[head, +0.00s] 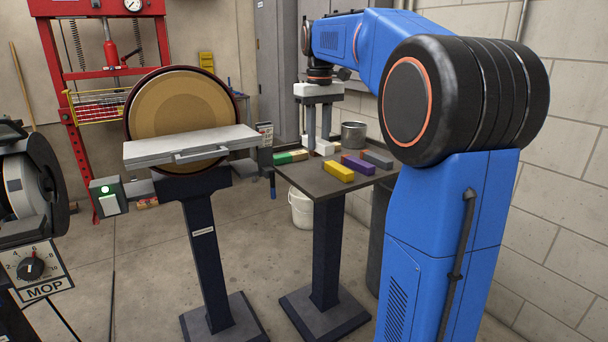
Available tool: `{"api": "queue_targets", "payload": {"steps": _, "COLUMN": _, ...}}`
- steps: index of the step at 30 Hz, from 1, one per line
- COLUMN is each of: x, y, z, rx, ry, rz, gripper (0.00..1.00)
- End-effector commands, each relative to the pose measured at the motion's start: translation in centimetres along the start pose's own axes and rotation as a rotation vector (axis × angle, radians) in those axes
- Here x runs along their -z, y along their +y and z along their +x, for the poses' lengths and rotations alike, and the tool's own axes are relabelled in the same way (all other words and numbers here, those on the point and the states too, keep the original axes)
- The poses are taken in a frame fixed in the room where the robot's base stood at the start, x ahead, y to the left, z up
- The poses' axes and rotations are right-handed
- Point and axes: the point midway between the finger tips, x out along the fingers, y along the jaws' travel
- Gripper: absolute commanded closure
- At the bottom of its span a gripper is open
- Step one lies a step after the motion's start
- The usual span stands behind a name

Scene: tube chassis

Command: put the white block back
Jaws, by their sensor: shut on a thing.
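My gripper (318,143) points straight down over the small dark table (300,180), with its two grey fingers lowered among the blocks. It is shut on a white block (325,148) at the far part of the tabletop. The fingers hide part of the block. White also shows to the left of the fingers, and I cannot tell if it is the same block or another. I cannot tell whether the held block touches the table.
A metal cup (354,135) stands behind. A disc sander (178,110) stands left.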

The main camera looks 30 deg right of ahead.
Motion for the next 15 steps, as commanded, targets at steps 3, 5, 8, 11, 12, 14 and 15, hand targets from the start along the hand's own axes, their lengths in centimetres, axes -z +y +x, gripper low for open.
{"api": "queue_targets", "payload": {"steps": 3, "x": -0.1, "y": 0.0, "z": 0.5, "rx": 0.000, "ry": -0.001, "rz": 0.000, "gripper": 0.96}}
{"api": "queue_targets", "payload": {"steps": 5, "x": -0.1, "y": 0.0, "z": 1.4, "rx": 0.000, "ry": -0.001, "rz": 0.000, "gripper": 0.96}}
{"api": "queue_targets", "payload": {"steps": 8, "x": -0.1, "y": 0.0, "z": 3.1, "rx": 0.001, "ry": -0.002, "rz": 0.000, "gripper": 0.96}}
{"api": "queue_targets", "payload": {"steps": 11, "x": 0.0, "y": 0.0, "z": 4.5, "rx": 0.000, "ry": -0.001, "rz": 0.000, "gripper": 0.96}}
{"api": "queue_targets", "payload": {"steps": 12, "x": -0.1, "y": 0.0, "z": 5.0, "rx": 0.000, "ry": -0.001, "rz": 0.000, "gripper": 0.96}}
{"api": "queue_targets", "payload": {"steps": 14, "x": 0.0, "y": 0.0, "z": 5.5, "rx": 0.000, "ry": -0.001, "rz": 0.000, "gripper": 0.96}}
{"api": "queue_targets", "payload": {"steps": 15, "x": 0.0, "y": 0.0, "z": 5.7, "rx": 0.000, "ry": 0.000, "rz": 0.000, "gripper": 0.96}}
